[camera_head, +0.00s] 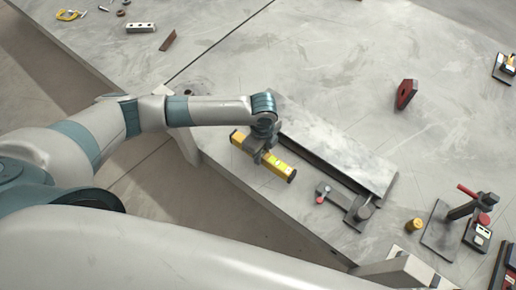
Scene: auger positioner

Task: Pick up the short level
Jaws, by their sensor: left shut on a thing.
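The short level (279,167) is a small yellow bar with pale vial windows, near the table's front edge at the middle of the view. My left gripper (262,152) comes down over it from above and is shut on it around its middle. The level's left end shows at the left of the gripper and its right end shows in full. I cannot tell whether it touches the table. My right gripper is not in view.
A grey metal plate (335,146) lies just behind the level. A dark clamp (347,203) with a red tip is at its right. A yellow cylinder (414,224) and a dark stand (442,230) are farther right. A red block (406,94) stands behind, with free table around it.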

